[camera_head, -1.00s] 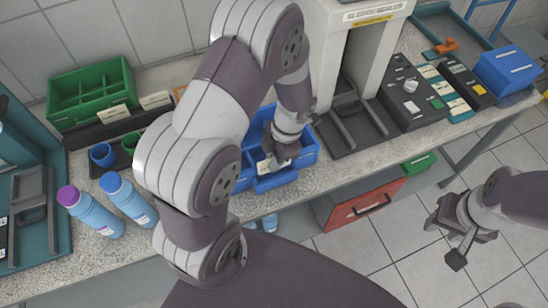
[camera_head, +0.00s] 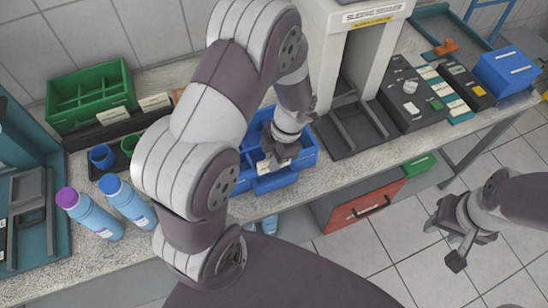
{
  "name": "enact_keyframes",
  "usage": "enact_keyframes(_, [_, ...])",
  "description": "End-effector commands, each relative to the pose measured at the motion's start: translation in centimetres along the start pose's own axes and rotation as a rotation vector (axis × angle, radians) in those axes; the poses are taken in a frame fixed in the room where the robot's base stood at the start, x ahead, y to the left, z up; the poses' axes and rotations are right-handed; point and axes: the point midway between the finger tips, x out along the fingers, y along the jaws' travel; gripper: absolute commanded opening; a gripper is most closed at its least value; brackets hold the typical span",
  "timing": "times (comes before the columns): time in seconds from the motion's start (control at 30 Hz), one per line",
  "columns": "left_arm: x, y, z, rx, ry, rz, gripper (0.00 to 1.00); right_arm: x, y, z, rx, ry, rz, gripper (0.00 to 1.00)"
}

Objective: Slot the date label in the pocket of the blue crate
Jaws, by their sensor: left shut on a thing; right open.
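The blue crate (camera_head: 306,152) stands on the speckled counter in the middle of the head view, partly hidden by my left arm. My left gripper (camera_head: 270,163) points down at the crate's near side, by the front pocket (camera_head: 277,181). It is shut on the date label (camera_head: 263,168), a small pale card of which only a part shows. I cannot tell whether the label's lower edge is inside the pocket or just above it. My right gripper (camera_head: 447,243) hangs open and empty over the floor at the right, away from the counter.
A green divided crate (camera_head: 92,97) stands at the back left, with pale cards in a dark holder (camera_head: 112,115) before it. Two blue bottles (camera_head: 128,203) stand at the left. A grey sealing machine (camera_head: 333,90) and control box (camera_head: 410,92) stand right of the blue crate.

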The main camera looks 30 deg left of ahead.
Motion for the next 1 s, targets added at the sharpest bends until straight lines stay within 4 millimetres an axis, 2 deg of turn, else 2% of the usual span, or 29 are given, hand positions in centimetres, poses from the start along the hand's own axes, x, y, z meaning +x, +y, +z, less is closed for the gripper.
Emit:
enact_keyframes(0.03, [0.0, 0.0, 0.0, 0.000, 0.000, 0.000, 0.25, 0.0, 0.0, 0.0, 0.000, 0.000, 0.000, 0.43])
enact_keyframes(0.1, [0.0, 0.0, 0.0, 0.000, 0.000, 0.000, 0.45, 0.0, 0.0, 0.0, 0.000, 0.000, 0.000, 0.43])
enact_keyframes(0.37, [0.0, 0.0, 0.0, 0.000, 0.000, 0.000, 0.45, 0.0, 0.0, 0.0, 0.000, 0.000, 0.000, 0.43])
enact_keyframes(0.47, [-0.8, 0.1, 0.1, 0.000, -0.002, 0.002, 0.45, 0.2, 0.0, 0.0, 0.000, 0.000, 0.000, 0.43])
enact_keyframes(0.57, [-2.8, 0.1, 0.1, -0.001, -0.005, 0.003, 0.45, 0.6, 0.0, 0.1, 0.000, 0.000, 0.000, 0.43])
enact_keyframes(0.83, [-9.9, 0.1, 0.1, -0.001, -0.005, 0.003, 0.45, 1.5, 0.0, 0.2, 0.000, 0.000, 0.000, 0.43])
enact_keyframes(0.87, [-10.8, 0.0, 0.0, -0.001, -0.003, 0.001, 0.45, 1.1, 0.0, 0.1, 0.000, -0.001, 0.000, 0.43])
enact_keyframes(0.9, [-12.1, 0.0, -0.2, 0.000, 0.000, -0.001, 0.45, -0.4, 0.0, 0.0, 0.000, -0.001, 0.000, 0.43])
enact_keyframes(1.0, [-12.8, 0.0, -0.1, 0.000, 0.001, -0.001, 0.45, -1.1, 0.0, -0.2, 0.000, 0.001, 0.000, 0.43])
